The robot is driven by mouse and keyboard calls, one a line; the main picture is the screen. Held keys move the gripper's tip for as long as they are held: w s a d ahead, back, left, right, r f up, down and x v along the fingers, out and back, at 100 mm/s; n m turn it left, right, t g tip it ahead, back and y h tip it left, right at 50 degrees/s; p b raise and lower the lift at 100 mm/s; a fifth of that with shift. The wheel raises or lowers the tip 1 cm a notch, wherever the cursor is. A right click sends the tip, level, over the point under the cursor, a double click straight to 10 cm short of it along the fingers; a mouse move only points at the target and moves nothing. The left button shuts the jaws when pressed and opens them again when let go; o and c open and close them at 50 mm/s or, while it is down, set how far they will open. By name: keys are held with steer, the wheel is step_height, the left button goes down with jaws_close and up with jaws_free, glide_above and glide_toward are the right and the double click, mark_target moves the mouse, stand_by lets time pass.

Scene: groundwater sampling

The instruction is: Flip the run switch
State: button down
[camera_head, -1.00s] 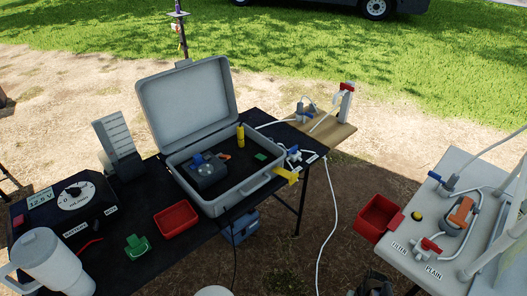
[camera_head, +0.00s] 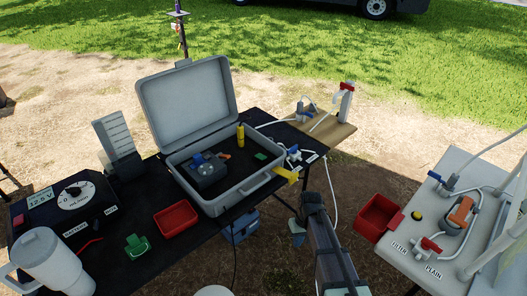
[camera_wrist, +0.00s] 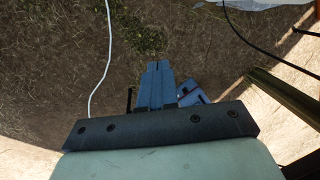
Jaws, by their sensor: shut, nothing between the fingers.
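A dark control box (camera_head: 62,212) sits at the left end of the black table, with a 12.5 V display, a round white mL/min dial and a small red part (camera_head: 18,220) at its left edge. I cannot tell which part is the run switch. An open grey case (camera_head: 222,190) holds a dark unit (camera_head: 205,172) with a blue knob. My gripper (camera_head: 297,238) hangs low in front of the table's right end, far from the control box. In the wrist view its fingers (camera_wrist: 157,65) are together and empty, over bare ground.
A white mug (camera_head: 55,262), a green piece (camera_head: 137,244) and a red tray (camera_head: 176,218) stand on the black table. A grey table (camera_head: 410,262) with tubing and valves is at right, beside a red bin (camera_head: 377,216). A white hose (camera_wrist: 104,60) runs near my gripper.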

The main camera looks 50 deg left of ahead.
steer(key=a+r+n+t+y, duration=0.1)
steer(key=a+r+n+t, duration=0.15)
steer(key=a+r, duration=0.7)
steer(key=a+r+n+t, duration=0.1)
steer(key=a+r+n, duration=0.3)
steer(key=a+r, duration=0.55)
step_height(320, 180, up, 17)
steer(key=g+y, duration=0.2)
glide_above(262, 157)
steer(key=d, duration=0.2)
steer(key=shift+f+m+t, duration=0.2)
steer(key=shift+m+t, duration=0.05)
steer(key=shift+m, duration=0.2)
steer(key=shift+f, duration=0.1)
steer(key=x, duration=0.4)
steer(key=d+x, duration=0.1)
steer(key=x, duration=0.7)
steer(key=shift+d+f, duration=0.25)
steer(key=shift+f, duration=0.75)
steer(key=shift+d, duration=0.1)
